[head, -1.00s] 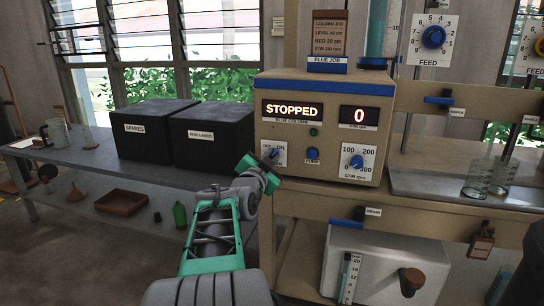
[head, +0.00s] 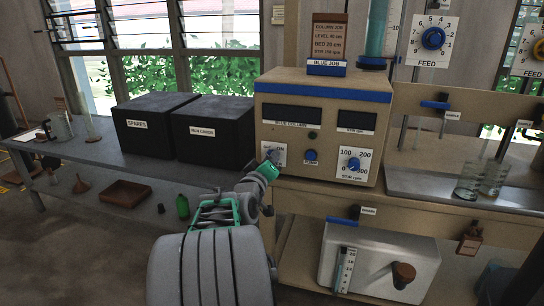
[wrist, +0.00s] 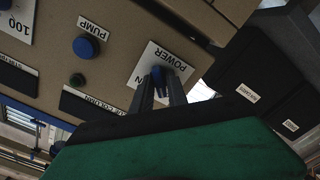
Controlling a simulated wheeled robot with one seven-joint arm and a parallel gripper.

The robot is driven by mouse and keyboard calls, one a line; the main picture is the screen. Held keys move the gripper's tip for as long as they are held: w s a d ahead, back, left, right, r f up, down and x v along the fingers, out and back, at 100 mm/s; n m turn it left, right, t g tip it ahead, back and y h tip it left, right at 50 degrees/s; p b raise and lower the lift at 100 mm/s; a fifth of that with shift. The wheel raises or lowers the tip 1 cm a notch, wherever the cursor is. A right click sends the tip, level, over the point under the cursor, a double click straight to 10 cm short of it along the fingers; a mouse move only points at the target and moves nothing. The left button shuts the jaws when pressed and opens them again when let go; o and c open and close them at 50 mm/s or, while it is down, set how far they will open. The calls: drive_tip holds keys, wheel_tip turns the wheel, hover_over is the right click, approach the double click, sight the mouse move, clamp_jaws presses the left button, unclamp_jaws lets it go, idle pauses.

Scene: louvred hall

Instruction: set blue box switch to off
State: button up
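The beige control box (head: 325,105) with a blue top band and a "BLUE COLUMN" label stands on the bench. Its two display windows (head: 292,112) are dark. The power switch (wrist: 158,74) is a small blue lever on a white POWER plate, at the lower left of the box front. My gripper (head: 270,163) is at this plate and partly hides it in the head view. In the wrist view my two dark fingers (wrist: 164,86) are close together with the switch between their tips. The exact lever angle is hard to make out.
A blue PUMP button (head: 311,155) and a stir dial (head: 354,163) are to the right of the switch. Black boxes (head: 214,130) stand on the bench to the left.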

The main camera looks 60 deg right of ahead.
drive_tip(key=o, duration=0.3)
drive_tip(key=shift+o, duration=0.2)
drive_tip(key=s+a+b, duration=0.1)
drive_tip(key=a, duration=0.6)
drive_tip(key=shift+b, duration=0.3)
drive_tip(key=shift+a, duration=0.1)
